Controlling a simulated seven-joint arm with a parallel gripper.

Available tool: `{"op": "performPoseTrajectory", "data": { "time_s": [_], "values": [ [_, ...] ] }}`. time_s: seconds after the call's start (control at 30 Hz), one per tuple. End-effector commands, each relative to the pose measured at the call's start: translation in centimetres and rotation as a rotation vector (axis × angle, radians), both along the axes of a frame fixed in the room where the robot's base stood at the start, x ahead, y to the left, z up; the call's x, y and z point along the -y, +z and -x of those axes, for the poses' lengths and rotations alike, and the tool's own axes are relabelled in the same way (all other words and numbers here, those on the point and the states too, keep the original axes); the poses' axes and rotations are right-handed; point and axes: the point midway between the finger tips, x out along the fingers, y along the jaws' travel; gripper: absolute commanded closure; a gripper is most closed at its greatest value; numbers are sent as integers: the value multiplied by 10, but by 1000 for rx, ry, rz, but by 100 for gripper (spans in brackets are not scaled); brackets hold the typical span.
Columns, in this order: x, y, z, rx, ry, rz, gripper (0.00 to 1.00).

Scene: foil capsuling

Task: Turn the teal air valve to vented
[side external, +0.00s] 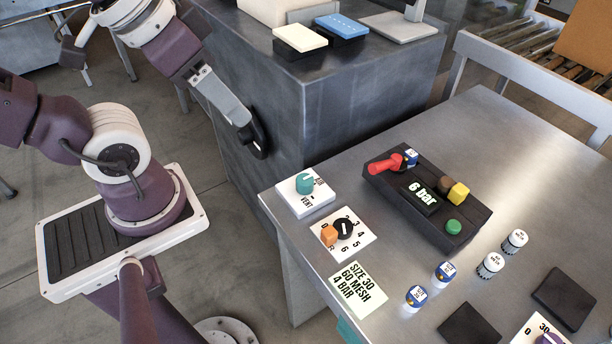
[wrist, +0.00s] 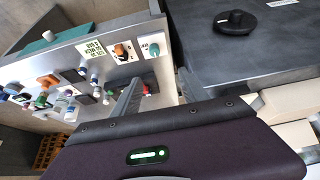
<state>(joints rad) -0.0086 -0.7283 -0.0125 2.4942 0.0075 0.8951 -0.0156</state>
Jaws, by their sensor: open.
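The teal air valve (side external: 305,183) is a knob on a white plate (side external: 291,205) at the table's near left corner. The plate has lettering that includes VENT; I cannot tell which mark the knob points to. In the wrist view the teal knob (wrist: 154,49) is beyond my fingers. My gripper (side external: 241,118) is left of the valve and apart from it, in front of the dark cabinet. In the wrist view my gripper (wrist: 160,82) has its two grey fingers spread, with nothing held between them.
A black dial (side external: 345,228) with an orange block (side external: 329,235) sits beside the valve plate. A black panel (side external: 465,227) reads 6 bar and carries a red lever (side external: 385,164). Small bottles stand rightward.

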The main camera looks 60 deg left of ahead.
Motion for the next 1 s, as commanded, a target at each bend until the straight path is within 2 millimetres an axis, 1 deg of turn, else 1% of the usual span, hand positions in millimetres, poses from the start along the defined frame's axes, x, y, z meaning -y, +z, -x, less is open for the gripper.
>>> {"op": "performPoseTrajectory", "data": {
  "time_s": [0.07,0.17,0.2,0.27,0.3,0.4,0.5,0.57,0.67,0.9,1.0],
  "values": [
    [-4,-9,-15,-62,40,-35,47],
    [-9,-33,-48,-184,118,-84,47],
    [-10,-47,-62,-233,143,-91,47],
    [-9,-69,-80,-300,171,-84,47],
    [-7,-84,-90,-338,187,-68,47],
    [2,-117,-108,-415,216,-9,47],
    [10,-137,-117,-460,237,47,47],
    [13,-144,-120,-471,243,67,47],
    [15,-156,-121,-480,246,77,47],
    [15,-201,-120,-480,243,74,47],
    [15,-212,-121,-477,247,75,47]
  ]
}}
